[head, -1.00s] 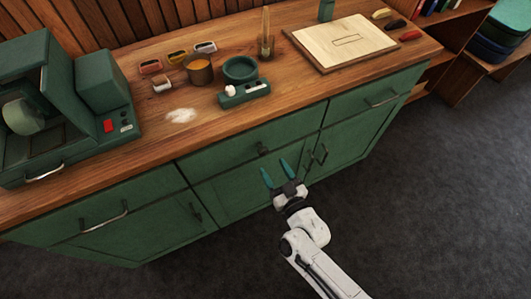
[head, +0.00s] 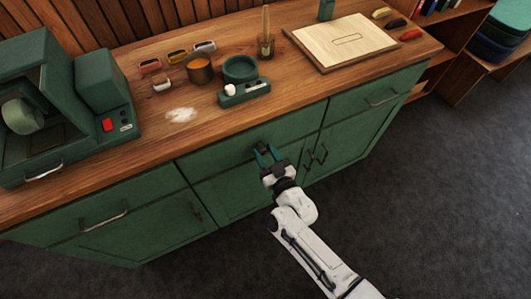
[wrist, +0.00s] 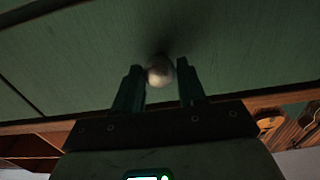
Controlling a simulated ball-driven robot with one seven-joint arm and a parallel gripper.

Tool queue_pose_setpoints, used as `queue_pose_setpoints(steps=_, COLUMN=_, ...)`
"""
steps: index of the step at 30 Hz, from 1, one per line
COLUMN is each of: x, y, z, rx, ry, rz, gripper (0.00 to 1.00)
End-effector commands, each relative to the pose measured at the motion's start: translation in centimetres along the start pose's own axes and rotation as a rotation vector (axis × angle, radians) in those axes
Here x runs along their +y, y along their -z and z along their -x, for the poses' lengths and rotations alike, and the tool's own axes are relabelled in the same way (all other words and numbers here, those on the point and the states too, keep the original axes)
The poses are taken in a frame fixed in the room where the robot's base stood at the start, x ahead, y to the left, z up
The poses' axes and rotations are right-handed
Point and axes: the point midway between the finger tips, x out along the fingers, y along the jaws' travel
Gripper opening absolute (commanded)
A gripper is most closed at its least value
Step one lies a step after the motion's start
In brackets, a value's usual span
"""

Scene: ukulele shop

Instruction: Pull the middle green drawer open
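The middle green drawer (head: 225,167) is in the cabinet under the wooden counter, and its front looks flush with its neighbours. Its small round knob (wrist: 160,70) shows in the wrist view between my two fingers. My gripper (head: 265,152) is at the knob with its green fingers pointing at the drawer front. In the wrist view my gripper (wrist: 162,88) is open, with the knob nearer the left finger and a gap to the right finger. In the head view the knob is mostly hidden by the fingers.
A left drawer with a bar handle (head: 103,224) and a right drawer with a bar handle (head: 382,101) flank it. Cabinet doors with upright handles (head: 316,155) lie below. The counter (head: 215,125) holds a green machine, bowls and a board (head: 342,43). Dark floor in front is clear.

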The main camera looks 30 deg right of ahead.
Motion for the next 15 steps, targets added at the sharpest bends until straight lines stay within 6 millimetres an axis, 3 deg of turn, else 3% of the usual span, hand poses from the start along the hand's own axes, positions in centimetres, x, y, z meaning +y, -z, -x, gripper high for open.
queue_pose_setpoints(steps=2, x=0.0, y=0.0, z=0.01, rx=0.0, ry=0.0, rz=0.0, gripper=0.33)
queue_pose_setpoints(steps=12, x=-0.01, y=-0.01, z=0.02, rx=0.0, ry=0.0, rz=0.0, gripper=0.0)
queue_pose_setpoints(steps=15, x=-0.01, y=-0.01, z=0.02, rx=0.0, ry=0.0, rz=0.0, gripper=0.0)
